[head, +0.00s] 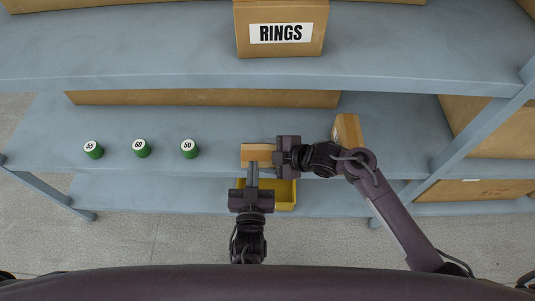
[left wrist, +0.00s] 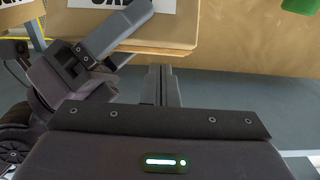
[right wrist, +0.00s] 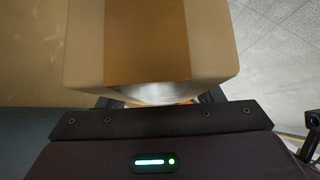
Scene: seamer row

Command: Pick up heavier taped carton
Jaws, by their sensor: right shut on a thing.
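A small tan taped carton (head: 258,153) is at the front edge of the middle shelf, above the yellow bin. My right gripper (head: 281,157) is shut on it from the right. In the right wrist view the carton (right wrist: 85,45), with its darker tape band, fills the space ahead of the fingers. A second small carton (head: 347,131) stands on the shelf to the right, partly behind my right arm. My left gripper (head: 252,172) has its fingers together at the held carton's near lower edge. In the left wrist view the fingers (left wrist: 161,84) reach the carton's underside; contact is unclear.
Three green cans marked 55 (head: 93,150), 60 (head: 141,148) and 50 (head: 189,149) stand on the shelf to the left. A yellow bin (head: 285,197) sits on the lower shelf. A RINGS box (head: 281,48) is on the upper shelf. Shelf space between the cans and held carton is clear.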

